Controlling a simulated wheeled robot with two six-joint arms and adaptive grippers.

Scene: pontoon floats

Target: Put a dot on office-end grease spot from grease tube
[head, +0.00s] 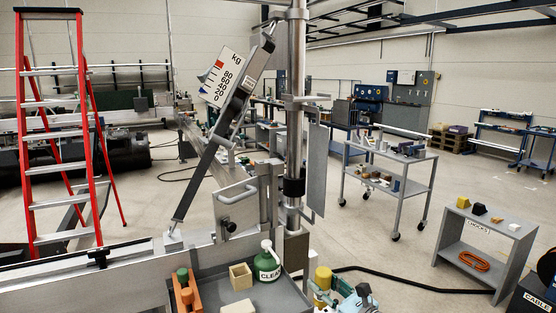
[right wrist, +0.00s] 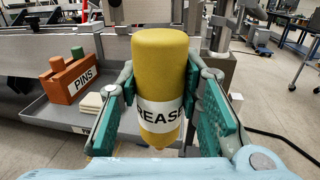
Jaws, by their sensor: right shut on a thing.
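The grease tube (right wrist: 160,60) is yellow with a white label reading "REASE" in the right wrist view. My right gripper (right wrist: 160,105) is shut on it, with a teal finger pad on each side. The tube is upright, with its narrow end down. In the head view the tube (head: 322,277) shows at the bottom, right of the grey tray, held by my right gripper (head: 326,292). I cannot make out the office-end grease spot in either view. My left gripper is not in view.
A grey tray (head: 290,297) holds a green CLEAN bottle (head: 267,262), a wooden box (head: 240,276) and an orange pin block (head: 187,295). A metal post (head: 296,110) and angled scale arm (head: 210,165) rise behind it.

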